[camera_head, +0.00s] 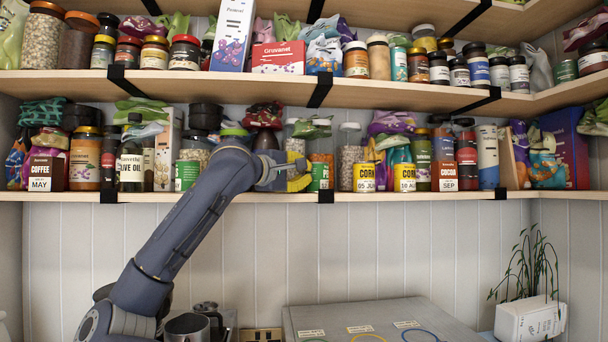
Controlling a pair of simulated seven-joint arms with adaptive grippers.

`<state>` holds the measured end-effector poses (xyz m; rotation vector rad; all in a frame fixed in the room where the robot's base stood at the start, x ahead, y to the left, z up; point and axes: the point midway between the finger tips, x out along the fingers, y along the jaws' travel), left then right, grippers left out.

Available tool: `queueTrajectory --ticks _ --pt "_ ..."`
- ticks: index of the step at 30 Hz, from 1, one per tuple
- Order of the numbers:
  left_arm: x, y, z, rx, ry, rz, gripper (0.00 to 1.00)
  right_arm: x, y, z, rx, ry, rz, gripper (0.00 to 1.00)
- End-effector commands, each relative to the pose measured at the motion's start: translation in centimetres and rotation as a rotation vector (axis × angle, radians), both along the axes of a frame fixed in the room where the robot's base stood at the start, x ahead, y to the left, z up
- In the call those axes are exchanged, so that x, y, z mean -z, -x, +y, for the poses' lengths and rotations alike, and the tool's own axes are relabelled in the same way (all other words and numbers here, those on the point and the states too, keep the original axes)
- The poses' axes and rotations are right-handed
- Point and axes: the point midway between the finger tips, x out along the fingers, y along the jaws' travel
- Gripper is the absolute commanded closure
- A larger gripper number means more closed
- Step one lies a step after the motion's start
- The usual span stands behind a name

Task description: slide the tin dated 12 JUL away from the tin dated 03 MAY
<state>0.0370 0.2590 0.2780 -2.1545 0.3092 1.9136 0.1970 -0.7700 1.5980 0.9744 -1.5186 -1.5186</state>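Another green tin (187,175) stands left of my forearm. Two yellow corn tins stand further right: one (364,180) with a label starting 05, the other (405,180) with one starting 10. I cannot read 12 JUL or 03 MAY on any tin. My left gripper is not in view.
The middle shelf (440,197) is crowded with jars and bags behind the tins. A coffee box (46,172) marked MAY stands left, and a cocoa box (446,178) marked SEP right. Below are a grey case (380,313), a metal mug (187,328) and a potted plant (530,318).

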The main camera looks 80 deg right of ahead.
Motion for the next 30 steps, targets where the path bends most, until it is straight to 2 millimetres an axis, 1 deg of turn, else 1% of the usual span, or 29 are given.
queueTrajectory --ticks 5,12,18,24,30 --pt "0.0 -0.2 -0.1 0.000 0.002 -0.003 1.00 0.0 -1.1 2.0 -0.003 0.001 0.000 1.00" --pt "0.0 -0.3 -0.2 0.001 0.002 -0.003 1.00 0.0 -2.8 5.9 -0.002 0.001 0.000 1.00" --pt "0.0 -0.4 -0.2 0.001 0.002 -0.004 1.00 0.0 -4.0 8.6 -0.002 0.001 0.000 1.00" --pt "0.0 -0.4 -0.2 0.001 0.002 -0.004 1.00 0.0 -4.7 10.1 -0.001 0.001 0.000 1.00" --pt "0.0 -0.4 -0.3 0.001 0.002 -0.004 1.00 0.0 -4.9 10.6 0.000 0.000 0.000 1.00"
